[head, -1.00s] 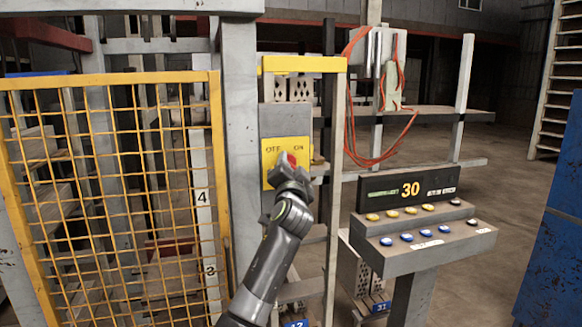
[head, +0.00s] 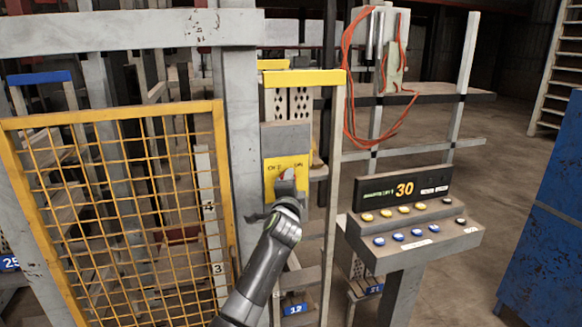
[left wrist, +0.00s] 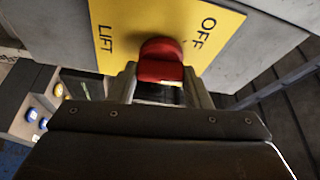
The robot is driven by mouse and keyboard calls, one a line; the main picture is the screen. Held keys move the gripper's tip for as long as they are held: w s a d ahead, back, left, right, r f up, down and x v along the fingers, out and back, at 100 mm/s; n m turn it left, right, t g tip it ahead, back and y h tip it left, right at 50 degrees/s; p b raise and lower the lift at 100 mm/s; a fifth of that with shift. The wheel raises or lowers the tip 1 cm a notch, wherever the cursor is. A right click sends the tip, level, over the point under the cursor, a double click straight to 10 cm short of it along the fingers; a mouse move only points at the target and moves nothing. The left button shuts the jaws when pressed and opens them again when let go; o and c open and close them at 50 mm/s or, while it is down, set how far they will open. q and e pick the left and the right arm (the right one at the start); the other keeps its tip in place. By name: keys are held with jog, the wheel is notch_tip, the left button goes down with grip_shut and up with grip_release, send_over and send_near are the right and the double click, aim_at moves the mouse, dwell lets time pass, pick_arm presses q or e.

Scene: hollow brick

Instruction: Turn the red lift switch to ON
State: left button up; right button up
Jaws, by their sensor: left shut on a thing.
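The red lift switch (left wrist: 160,62) is a rounded knob on a yellow plate (left wrist: 112,30). In the left wrist view the plate's words LIFT and OFF show, at left and upper right of the knob. In the head view the yellow plate (head: 272,165) hangs on a grey box, and my gripper hides most of the knob. My left gripper (head: 286,190) reaches it from below. Its two fingers stand on either side of the knob in the left wrist view (left wrist: 163,84), shut on it. I cannot tell exactly which mark the knob points to. My right gripper is not in view.
A yellow mesh gate (head: 120,215) stands left of a grey post (head: 243,130). A control console (head: 420,248) with yellow and blue buttons and a display reading 30 stands to the right. Red cables (head: 348,90) hang behind. A blue cabinet (head: 550,215) is at far right.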

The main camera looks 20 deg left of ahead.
pick_arm(q)
jog(key=m+g+p, duration=0.2)
jog(key=m, duration=0.2)
jog(key=m+g+p, duration=0.2)
jog(key=m+p, duration=0.1)
jog(key=m, duration=0.1)
jog(key=shift+m+p, duration=0.3)
jog(key=shift+m, duration=0.1)
jog(key=shift+y, duration=0.3)
dwell(0.3)
jog(key=o, duration=1)
jog(key=shift+s+d, duration=0.1)
jog(key=shift+s, duration=0.05)
